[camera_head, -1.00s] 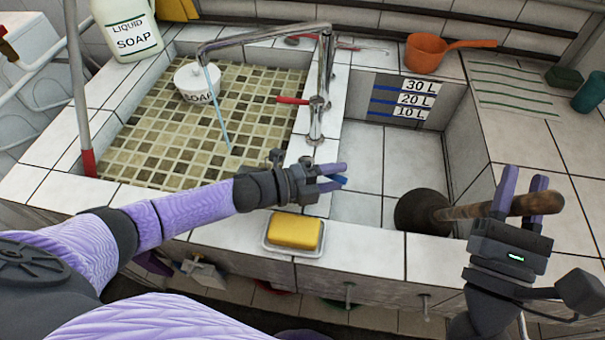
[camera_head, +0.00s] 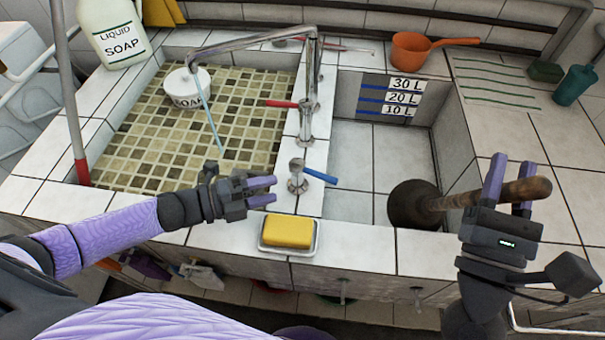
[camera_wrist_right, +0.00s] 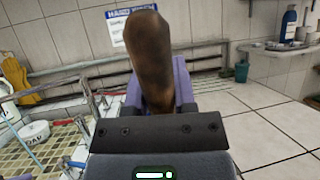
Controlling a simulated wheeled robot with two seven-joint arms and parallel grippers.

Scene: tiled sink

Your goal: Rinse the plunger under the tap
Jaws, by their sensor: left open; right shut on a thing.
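The plunger has a dark rubber cup (camera_head: 413,204) and a worn wooden handle (camera_head: 465,199). My right gripper (camera_head: 511,168) is shut on the handle, with the cup to its left at the right basin. The handle end also shows close up in the right wrist view (camera_wrist_right: 150,50). The metal tap (camera_head: 311,85) has its spout over the left mosaic-floored basin (camera_head: 235,115), and a thin water stream (camera_head: 210,120) falls from it. A red lever (camera_head: 281,103) and a blue lever (camera_head: 320,176) stand on the divider. My left gripper (camera_head: 272,191) is open and empty, left of the blue lever and apart from it.
A yellow sponge (camera_head: 288,231) lies in a dish on the front ledge. A white soap tub (camera_head: 188,88) stands in the left basin. The right basin (camera_head: 375,160) has litre marks on its back wall. An orange pan (camera_head: 415,55) and liquid soap bottle (camera_head: 113,30) stand behind.

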